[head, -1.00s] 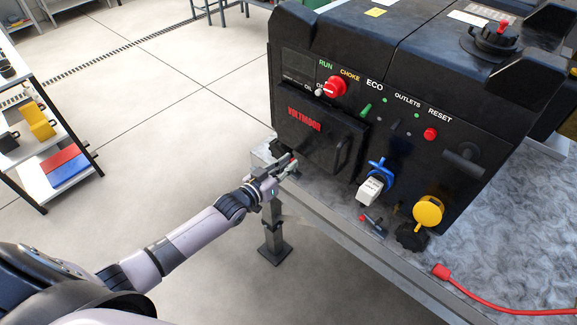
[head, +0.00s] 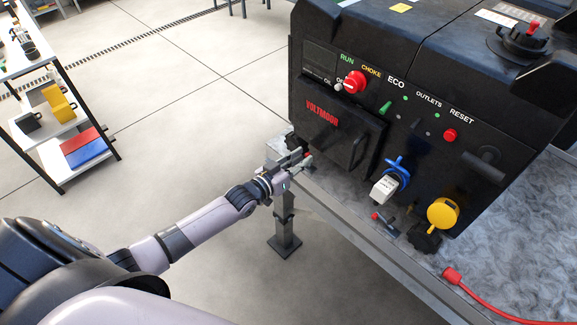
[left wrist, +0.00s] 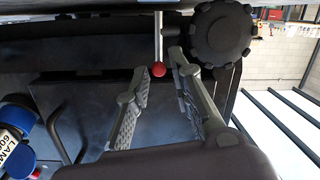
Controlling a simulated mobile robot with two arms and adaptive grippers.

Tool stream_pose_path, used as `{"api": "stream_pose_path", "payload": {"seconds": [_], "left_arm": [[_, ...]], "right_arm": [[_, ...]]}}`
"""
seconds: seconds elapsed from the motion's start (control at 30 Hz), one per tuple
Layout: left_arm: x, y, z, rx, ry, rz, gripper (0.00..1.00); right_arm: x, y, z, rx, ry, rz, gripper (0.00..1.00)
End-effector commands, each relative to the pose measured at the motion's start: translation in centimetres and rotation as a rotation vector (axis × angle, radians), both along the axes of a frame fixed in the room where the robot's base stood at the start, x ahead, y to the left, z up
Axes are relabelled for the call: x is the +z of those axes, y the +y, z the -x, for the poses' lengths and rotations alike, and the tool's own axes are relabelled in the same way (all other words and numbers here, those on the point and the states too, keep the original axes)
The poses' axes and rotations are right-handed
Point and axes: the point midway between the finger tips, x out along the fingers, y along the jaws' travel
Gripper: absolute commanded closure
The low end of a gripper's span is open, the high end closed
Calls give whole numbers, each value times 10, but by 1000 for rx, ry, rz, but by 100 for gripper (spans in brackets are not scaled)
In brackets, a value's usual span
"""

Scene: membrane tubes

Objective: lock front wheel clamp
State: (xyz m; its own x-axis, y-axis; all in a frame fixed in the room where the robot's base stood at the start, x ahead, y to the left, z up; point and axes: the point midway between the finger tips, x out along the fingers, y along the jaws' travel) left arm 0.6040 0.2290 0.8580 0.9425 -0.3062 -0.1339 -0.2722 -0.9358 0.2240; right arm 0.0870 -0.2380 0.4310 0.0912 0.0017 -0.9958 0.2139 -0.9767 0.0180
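A clamp lever with a red ball tip (left wrist: 158,70) and a grey rod (left wrist: 157,38) sits beside a black knobbed wheel (left wrist: 221,31) in the left wrist view. My left gripper (left wrist: 157,78) is open, with its two fingers on either side of the red ball; I cannot tell whether either touches it. In the head view my left gripper (head: 304,160) is at the lower left corner of the black generator (head: 330,115) and largely hides that lever and wheel. A second red-tipped lever (head: 384,223) lies near another black wheel (head: 425,241). My right gripper is not in view.
The generator stands on a grey metal platform (head: 350,238). A blue plug handle with a white tag (head: 385,188), a yellow cap (head: 443,213) and a red cable (head: 490,305) are to the right. A shelf (head: 50,140) stands at the far left. Open floor lies between.

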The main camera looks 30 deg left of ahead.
Motion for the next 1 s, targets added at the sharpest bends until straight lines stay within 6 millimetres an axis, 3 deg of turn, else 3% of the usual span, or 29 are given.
{"api": "stream_pose_path", "payload": {"seconds": [0.5,0.7,1.0], "left_arm": [[12,30,89,0,2,-2,79],[15,35,104,1,0,0,79],[16,36,106,1,-1,-1,79]], "right_arm": [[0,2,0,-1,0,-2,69],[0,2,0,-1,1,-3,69],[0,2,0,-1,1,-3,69]]}}
